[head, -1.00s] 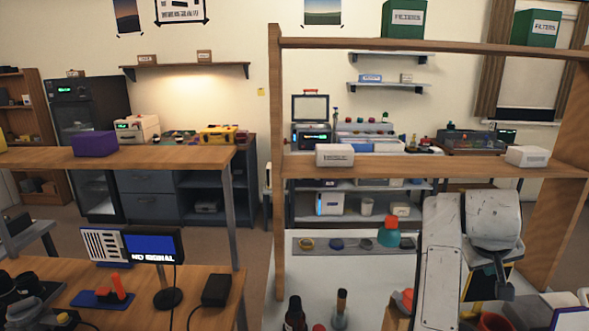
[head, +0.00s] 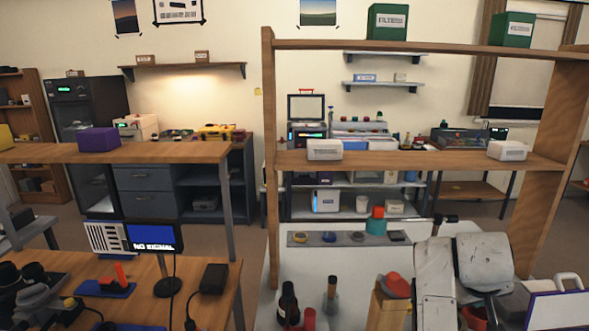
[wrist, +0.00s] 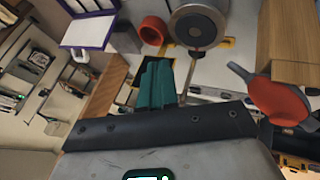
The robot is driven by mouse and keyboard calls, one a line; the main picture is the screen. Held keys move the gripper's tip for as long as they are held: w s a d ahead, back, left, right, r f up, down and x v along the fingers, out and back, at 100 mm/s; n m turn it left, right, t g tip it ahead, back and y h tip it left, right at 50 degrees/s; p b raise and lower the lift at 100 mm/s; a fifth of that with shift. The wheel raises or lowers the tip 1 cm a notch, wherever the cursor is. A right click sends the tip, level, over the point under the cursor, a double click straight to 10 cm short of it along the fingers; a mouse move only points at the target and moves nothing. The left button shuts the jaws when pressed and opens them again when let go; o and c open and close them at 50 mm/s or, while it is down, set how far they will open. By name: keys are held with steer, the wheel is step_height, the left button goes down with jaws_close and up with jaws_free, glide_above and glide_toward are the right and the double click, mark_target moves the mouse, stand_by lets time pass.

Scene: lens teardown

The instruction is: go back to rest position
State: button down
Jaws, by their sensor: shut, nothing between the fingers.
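In the wrist view my gripper (wrist: 156,66) shows as two teal fingers close together, with nothing between them. They hang over the pale worktop, apart from the things around them. In the head view my grey-white arm is at the lower right, and its fingers are hidden behind the links. No other object belongs to this task.
The wrist view shows a red ring-shaped cup (wrist: 153,30), a round grey piece (wrist: 198,24), an orange-red item (wrist: 280,100) and a wooden block (wrist: 291,42).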

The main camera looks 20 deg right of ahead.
steer(key=s+a+f+n+g+y, duration=0.1)
steer(key=s+a+f+y, duration=0.2)
steer(key=s+a+f, duration=0.8)
steer(key=s+a+f+n+g+y, duration=0.1)
steer(key=s+a+f+n+y, duration=0.1)
steer(key=s+a+f, duration=0.8)
steer(key=s+f+y, duration=0.1)
steer(key=s, duration=0.4)
steer(key=shift+s+a+f, duration=0.25)
steer(key=shift+s+a, duration=0.1)
steer(key=shift+a, duration=0.05)
steer(key=c, duration=1.8)
jaws_free()
